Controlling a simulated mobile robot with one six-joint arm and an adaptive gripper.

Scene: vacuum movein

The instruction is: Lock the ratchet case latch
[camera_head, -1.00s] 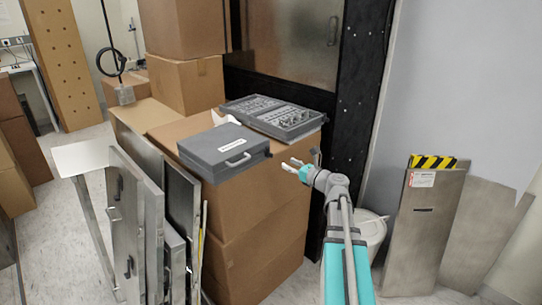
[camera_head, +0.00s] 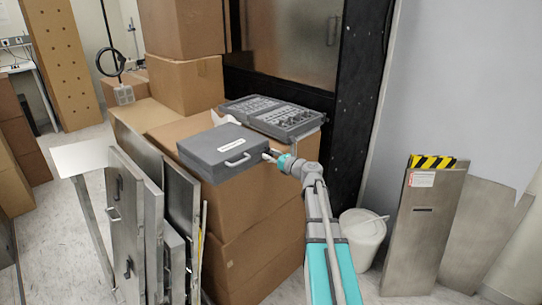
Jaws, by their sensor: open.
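A closed grey ratchet case (camera_head: 222,153) lies flat on top of a cardboard box stack. It has a white label on its lid and a light handle (camera_head: 238,160) on its front side. My gripper (camera_head: 270,155) is open at the right end of the case, close to its front right corner. I cannot tell whether the fingers touch the case. The latch is too small to make out and may be hidden by my gripper.
An open socket tray (camera_head: 272,117) lies behind the case on the same box stack (camera_head: 250,208). Metal panels (camera_head: 150,225) lean at the left front of the boxes. A white bucket (camera_head: 360,238) stands on the floor to the right. A dark cabinet frame rises behind.

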